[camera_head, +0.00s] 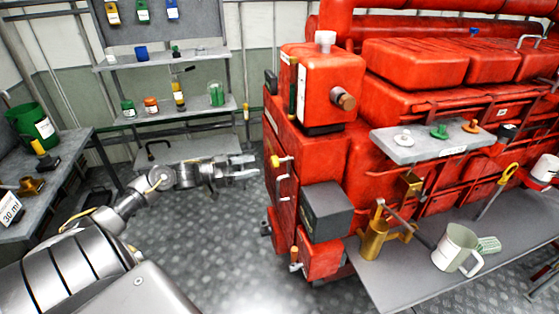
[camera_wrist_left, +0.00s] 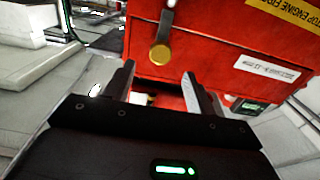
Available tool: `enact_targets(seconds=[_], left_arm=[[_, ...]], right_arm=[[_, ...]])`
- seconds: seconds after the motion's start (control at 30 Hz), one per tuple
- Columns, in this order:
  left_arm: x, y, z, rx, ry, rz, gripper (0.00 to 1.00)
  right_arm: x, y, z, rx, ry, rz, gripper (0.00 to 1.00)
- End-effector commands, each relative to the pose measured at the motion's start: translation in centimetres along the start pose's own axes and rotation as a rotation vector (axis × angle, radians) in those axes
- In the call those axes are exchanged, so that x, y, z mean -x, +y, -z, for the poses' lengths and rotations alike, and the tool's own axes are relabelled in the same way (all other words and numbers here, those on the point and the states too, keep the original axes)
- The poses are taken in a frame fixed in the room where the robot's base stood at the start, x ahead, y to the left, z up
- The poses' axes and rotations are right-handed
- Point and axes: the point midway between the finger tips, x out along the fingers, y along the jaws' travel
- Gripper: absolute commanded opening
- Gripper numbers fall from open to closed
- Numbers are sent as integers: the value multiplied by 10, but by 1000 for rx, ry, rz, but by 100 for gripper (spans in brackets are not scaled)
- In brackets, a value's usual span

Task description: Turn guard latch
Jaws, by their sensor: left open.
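My left gripper (camera_head: 252,167) is open and empty, just left of the red engine's side in the head view. In the left wrist view, its two fingers (camera_wrist_left: 158,82) point at a red panel. A dark lever with a round brass knob (camera_wrist_left: 160,53), which looks like the guard latch, hangs down on that panel, just beyond and between the fingertips. No contact with it shows. In the head view, a yellow-tipped handle (camera_head: 278,161) sits on the engine side close to the fingertips. I cannot tell for sure that it is the same part. My right gripper is not in view.
A yellow engine-stop label (camera_wrist_left: 288,12) and a white label (camera_wrist_left: 266,69) are on the panel. A grey box (camera_head: 327,210) juts from the engine's lower front. A grey bench (camera_head: 385,280) holds a brass pump and a jug. Open floor lies below my left arm.

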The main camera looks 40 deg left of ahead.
Motion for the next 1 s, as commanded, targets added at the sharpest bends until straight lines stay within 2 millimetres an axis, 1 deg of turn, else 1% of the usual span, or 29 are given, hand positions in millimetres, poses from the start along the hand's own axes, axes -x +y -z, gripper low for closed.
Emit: enact_targets(seconds=[0.17, 0.4, 0.53, 0.6, 0.73, 1.0], left_arm=[[-25, -1, 4, -3, 4, 1, 55], [-71, -1, 3, -1, 4, 4, 55], [-89, -1, 2, 0, 2, 3, 55], [-96, -1, 2, -2, 2, 4, 55], [-103, -1, 0, -2, 0, 4, 55], [-104, -1, -1, -2, -1, 4, 55]], right_arm=[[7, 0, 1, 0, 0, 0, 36], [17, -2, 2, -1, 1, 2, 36], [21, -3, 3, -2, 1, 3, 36], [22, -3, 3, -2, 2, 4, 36], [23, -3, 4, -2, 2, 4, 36], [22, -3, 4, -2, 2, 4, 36]])
